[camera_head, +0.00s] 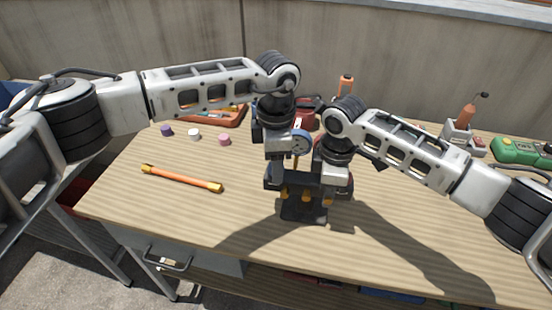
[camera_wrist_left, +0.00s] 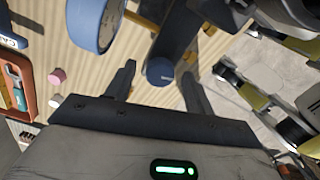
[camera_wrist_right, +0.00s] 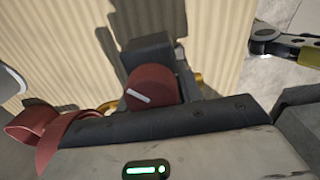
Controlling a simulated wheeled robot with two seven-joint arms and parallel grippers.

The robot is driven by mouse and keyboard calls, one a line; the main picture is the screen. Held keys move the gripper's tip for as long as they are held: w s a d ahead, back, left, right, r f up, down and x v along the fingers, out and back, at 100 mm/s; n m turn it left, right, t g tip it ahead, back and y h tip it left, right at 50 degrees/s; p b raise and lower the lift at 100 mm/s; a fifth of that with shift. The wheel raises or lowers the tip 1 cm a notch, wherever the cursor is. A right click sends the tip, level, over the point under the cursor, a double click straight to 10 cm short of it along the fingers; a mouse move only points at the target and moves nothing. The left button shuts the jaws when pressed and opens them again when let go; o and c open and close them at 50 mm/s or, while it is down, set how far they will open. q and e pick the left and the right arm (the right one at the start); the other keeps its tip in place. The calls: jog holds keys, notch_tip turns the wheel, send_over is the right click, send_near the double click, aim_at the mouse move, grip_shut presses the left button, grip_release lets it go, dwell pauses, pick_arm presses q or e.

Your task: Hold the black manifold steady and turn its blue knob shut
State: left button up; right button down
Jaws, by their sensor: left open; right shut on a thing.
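The black manifold (camera_head: 302,181) stands upright on the wooden table, with yellow fittings along its lower front and a blue-rimmed gauge (camera_head: 301,143) above. Its blue knob (camera_wrist_left: 160,70) faces my left wrist camera. My left gripper (camera_head: 272,180) is open, with its fingertips (camera_wrist_left: 157,72) on either side of the knob; I cannot tell whether they touch it. My right gripper (camera_head: 340,180) is shut on the manifold at the opposite end, where a red knob (camera_wrist_right: 151,87) sits between its fingers. The arms hide much of the manifold in the head view.
An orange-yellow rod (camera_head: 182,179) lies on the left of the table. Purple (camera_head: 166,131), white (camera_head: 194,134) and pink (camera_head: 224,140) caps lie behind it. An orange tray (camera_head: 228,118) and a green device (camera_head: 520,151) stand farther back. The table's front right is clear.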

pick_arm(q)
notch_tip(320, 180, up, 12)
dwell(0.4)
jog(key=a+f+h, duration=0.2)
jog(key=a+h, duration=0.2)
jog(key=a, duration=0.1)
jog(key=shift+t, duration=0.3)
jog(key=x, duration=1.1)
jog(key=shift+s+d+r, duration=0.1)
jog(key=shift+s+d, duration=0.2)
jog(key=c, duration=1)
